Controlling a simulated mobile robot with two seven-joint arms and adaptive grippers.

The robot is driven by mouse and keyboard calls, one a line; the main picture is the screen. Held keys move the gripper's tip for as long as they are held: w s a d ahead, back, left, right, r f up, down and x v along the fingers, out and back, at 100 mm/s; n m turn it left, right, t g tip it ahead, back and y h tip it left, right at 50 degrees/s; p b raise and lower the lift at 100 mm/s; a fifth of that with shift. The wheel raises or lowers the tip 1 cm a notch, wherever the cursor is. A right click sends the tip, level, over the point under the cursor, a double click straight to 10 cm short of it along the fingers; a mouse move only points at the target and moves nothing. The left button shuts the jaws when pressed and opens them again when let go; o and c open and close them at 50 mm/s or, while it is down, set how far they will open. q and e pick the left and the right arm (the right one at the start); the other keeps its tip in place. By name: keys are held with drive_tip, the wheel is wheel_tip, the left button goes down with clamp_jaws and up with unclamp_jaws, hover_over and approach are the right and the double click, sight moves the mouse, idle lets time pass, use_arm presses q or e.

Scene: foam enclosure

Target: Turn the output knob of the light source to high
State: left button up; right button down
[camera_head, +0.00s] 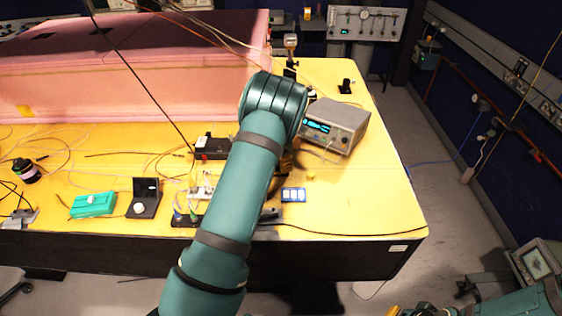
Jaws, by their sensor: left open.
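The light source (336,124) is a grey box with a lit cyan display on its front, standing on the right part of the yellow table. Its output knob is small; I cannot read its setting. My left arm rises across the middle of the view and bends down just left of the box. My left gripper (312,156) is open, low beside the front of the light source, and partly hidden by the arm. I cannot tell whether it touches the box. My right arm shows at the bottom right; its gripper (408,310) is cut off by the bottom edge.
A pink foam enclosure (130,85) fills the back left of the table. A blue card (293,195), a black bracket (146,198), a green box (93,205) and loose fibres lie toward the front. The table's right front corner (385,215) is clear.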

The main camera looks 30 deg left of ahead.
use_arm(q)
drive_tip(key=shift+o, duration=0.3)
clamp_jaws()
drive_tip(key=shift+m, duration=0.3)
drive_tip(key=m, duration=0.9)
drive_tip(key=shift+b, duration=0.4)
drive_tip(key=shift+m, duration=0.3)
